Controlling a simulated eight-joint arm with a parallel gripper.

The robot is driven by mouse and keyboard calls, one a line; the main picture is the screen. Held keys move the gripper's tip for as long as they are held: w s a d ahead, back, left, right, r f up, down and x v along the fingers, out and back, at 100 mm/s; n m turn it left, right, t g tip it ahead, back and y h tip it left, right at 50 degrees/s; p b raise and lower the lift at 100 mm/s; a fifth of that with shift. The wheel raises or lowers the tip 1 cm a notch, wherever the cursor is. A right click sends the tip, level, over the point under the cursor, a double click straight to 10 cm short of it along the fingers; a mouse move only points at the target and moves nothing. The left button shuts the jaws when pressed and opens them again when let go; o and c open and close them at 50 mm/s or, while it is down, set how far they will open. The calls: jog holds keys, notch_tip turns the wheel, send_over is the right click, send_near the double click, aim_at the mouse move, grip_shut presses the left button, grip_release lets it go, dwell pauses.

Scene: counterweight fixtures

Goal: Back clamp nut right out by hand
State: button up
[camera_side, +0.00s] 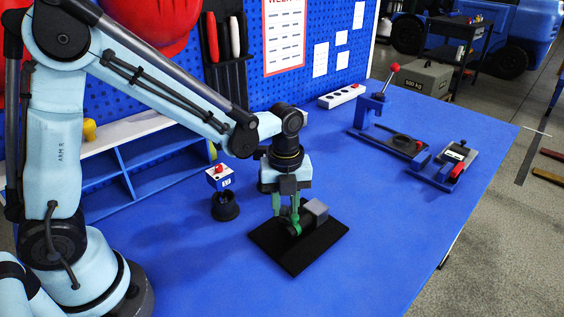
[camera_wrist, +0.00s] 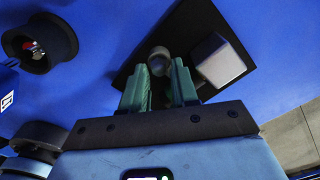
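A black base plate (camera_side: 298,262) lies on the blue table with a grey block (camera_side: 315,210) on it; both show in the wrist view, the plate (camera_wrist: 195,25) and the block (camera_wrist: 217,60). A small grey round part (camera_wrist: 160,58), which may be the clamp nut, shows at my fingertips beside the block. My gripper (camera_side: 285,222) points down over the plate. In the wrist view its two green fingers (camera_wrist: 159,68) stand apart, one on each side of the round part. I cannot tell whether they touch it. The fingers partly hide the part in the side view.
A blue lever press (camera_side: 385,120) and a small blue fixture (camera_side: 445,168) stand at the right. The table front right is clear.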

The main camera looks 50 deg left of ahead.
grip_shut()
dwell(0.3)
